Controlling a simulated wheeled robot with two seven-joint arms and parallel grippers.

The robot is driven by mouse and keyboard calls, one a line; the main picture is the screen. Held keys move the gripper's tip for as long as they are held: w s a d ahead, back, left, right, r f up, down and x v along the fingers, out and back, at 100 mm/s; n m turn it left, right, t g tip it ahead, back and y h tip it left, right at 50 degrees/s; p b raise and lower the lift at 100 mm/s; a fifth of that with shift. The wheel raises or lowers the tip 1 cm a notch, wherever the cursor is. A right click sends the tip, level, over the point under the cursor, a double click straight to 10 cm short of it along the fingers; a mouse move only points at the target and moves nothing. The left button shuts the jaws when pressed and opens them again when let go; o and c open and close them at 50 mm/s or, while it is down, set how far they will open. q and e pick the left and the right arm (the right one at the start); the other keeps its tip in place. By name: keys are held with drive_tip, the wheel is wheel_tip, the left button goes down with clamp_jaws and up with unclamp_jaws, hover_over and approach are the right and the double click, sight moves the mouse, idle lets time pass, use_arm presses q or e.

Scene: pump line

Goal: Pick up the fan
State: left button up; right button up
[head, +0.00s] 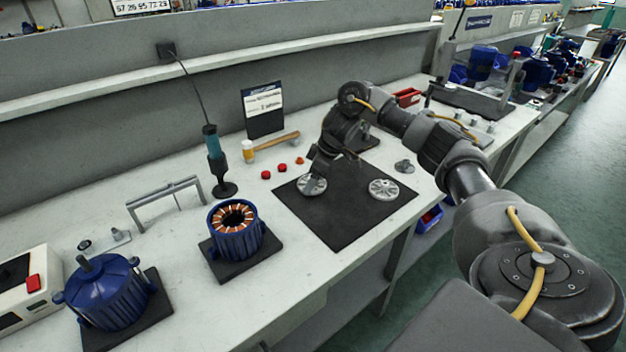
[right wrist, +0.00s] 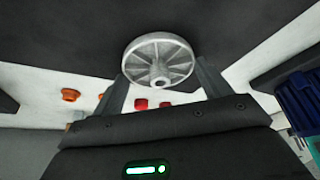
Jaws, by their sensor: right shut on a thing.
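The fan is a round, light grey metal wheel with radial vanes and a central hub. In the head view the fan (head: 312,186) is at the left part of the black mat (head: 345,222), under my right gripper (head: 314,172). In the right wrist view the fan (right wrist: 160,58) sits between the two fingers of my right gripper (right wrist: 160,75), which is shut on it. I cannot tell whether the fan touches the mat. A similar grey disc (head: 383,189) lies on the right part of the mat. My left gripper is not in view.
Red caps (head: 282,168), a mallet (head: 272,146) and a sign (head: 264,112) stand behind the mat. The mat's front is clear.

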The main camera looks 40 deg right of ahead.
drive_tip(key=r+p, duration=0.1)
drive_tip(key=r, duration=0.3)
drive_tip(key=shift+s+p, duration=0.2)
drive_tip(key=shift+p, duration=0.1)
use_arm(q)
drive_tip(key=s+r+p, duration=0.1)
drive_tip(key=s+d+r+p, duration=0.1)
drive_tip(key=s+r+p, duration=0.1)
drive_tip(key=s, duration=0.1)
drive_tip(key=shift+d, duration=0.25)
use_arm(e)
drive_tip(key=s+a+r, duration=0.3)
drive_tip(key=s+r, duration=0.5)
drive_tip(key=s, duration=0.5)
drive_tip(key=shift+a+r, duration=0.25)
drive_tip(key=shift+r, duration=0.15)
